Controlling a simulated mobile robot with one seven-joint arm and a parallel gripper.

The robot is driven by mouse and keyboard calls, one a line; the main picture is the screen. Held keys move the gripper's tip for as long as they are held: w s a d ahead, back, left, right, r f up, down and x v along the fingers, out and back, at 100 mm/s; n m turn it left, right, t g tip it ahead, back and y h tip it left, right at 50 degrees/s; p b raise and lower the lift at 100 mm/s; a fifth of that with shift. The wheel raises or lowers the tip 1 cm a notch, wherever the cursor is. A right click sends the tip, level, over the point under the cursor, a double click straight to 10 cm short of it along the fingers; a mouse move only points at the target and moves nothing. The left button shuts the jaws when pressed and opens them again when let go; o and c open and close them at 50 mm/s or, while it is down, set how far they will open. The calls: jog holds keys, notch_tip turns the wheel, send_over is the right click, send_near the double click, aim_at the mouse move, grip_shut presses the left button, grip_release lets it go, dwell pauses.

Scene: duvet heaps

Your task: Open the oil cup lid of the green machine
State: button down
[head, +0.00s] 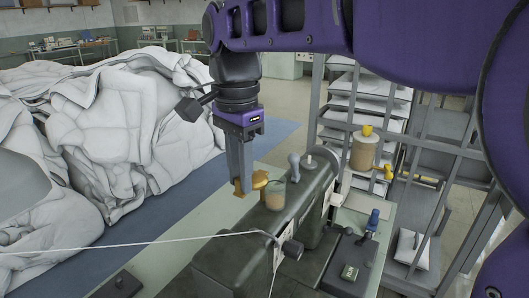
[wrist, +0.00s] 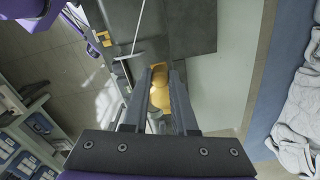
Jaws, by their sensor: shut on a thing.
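The green machine (head: 232,262) is dark green and stands in the lower middle of the head view. A clear oil cup (head: 275,197) with tan contents stands on its top. The brass-coloured lid (head: 260,179) is at the cup's upper left, between the cup and my gripper (head: 240,192); it looks tilted up. In the wrist view my gripper (wrist: 158,74) has its two fingers on either side of the brass lid (wrist: 160,88), shut on it. The fingers hide part of the lid, and the hinge cannot be made out.
A grey knob (head: 294,166) stands behind the cup. A tan thread cone (head: 363,153) stands farther right. A thin white line (head: 150,243) crosses the lower left. White duvet heaps (head: 120,125) lie left. A metal rack (head: 345,110) stands behind the machine.

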jog(key=c, duration=0.7)
grip_release()
jog(key=shift+r, duration=0.15)
notch_tip(320, 180, up, 17)
jog(key=p, duration=0.1)
jog(key=shift+w, duration=0.1)
